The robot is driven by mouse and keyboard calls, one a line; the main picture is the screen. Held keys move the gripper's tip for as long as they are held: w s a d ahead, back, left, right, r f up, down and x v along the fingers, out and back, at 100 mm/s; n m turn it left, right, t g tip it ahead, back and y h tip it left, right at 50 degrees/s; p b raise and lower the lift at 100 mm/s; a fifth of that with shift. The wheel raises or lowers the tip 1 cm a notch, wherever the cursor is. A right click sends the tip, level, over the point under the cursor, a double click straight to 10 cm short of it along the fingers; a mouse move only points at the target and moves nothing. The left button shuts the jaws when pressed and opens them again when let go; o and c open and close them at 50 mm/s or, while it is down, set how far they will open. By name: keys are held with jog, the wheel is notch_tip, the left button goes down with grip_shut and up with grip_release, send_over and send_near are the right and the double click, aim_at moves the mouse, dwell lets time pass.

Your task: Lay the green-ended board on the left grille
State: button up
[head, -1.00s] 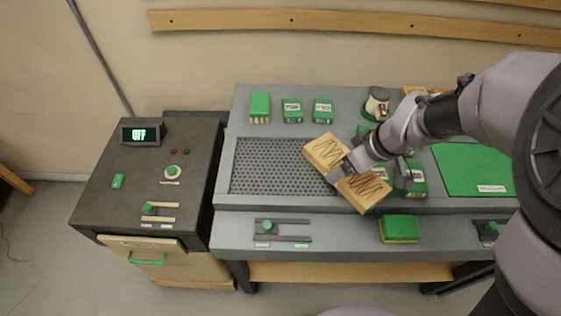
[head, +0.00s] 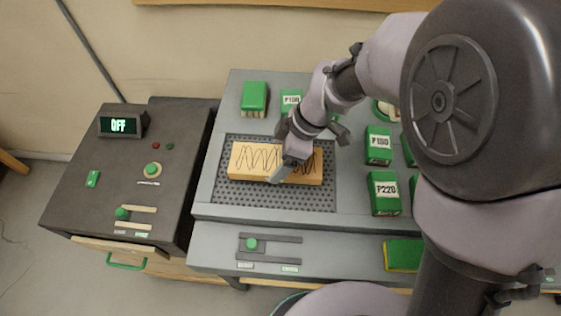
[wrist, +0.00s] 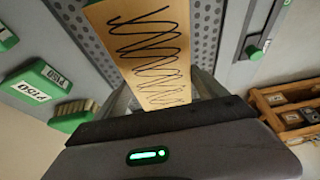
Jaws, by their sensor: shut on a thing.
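A pale wooden board (head: 250,160) with black scribbles on its top lies lengthwise over the left grille (head: 315,196), a dark perforated panel. My gripper (head: 285,157) is shut across the board's middle, one finger on its near side. In the wrist view the board (wrist: 150,45) runs between the two fingers, with the grille (wrist: 204,30) showing along both sides. The board looks level and low over the grille; I cannot tell whether it touches.
A slider (head: 251,244) is on the bench front.

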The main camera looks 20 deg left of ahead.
jog(key=shift+f+b, duration=0.4)
jog(key=shift+f, duration=0.95)
jog(key=o, duration=1.6)
jog(key=shift+o, duration=0.2)
jog(key=p+v, duration=0.5)
jog(key=v, duration=0.6)
jog(key=shift+d+r, duration=0.1)
jog(key=shift+r, duration=0.25)
jog(key=s+d+r+m+t, duration=0.3)
jog(key=d+r+m+t, duration=0.1)
jog(key=d+r+m, duration=0.7)
jog(key=s+d+r+m+t+h, duration=0.1)
jog(key=s+d+m, duration=0.6)
jog(key=m, duration=0.8)
jog(key=d+t+h, duration=0.1)
jog(key=d+t, duration=0.1)
jog(key=d, duration=0.1)
jog(key=shift+s+d+r, duration=0.15)
jog(key=shift+s+d, duration=0.15)
jog(key=shift+s, duration=0.1)
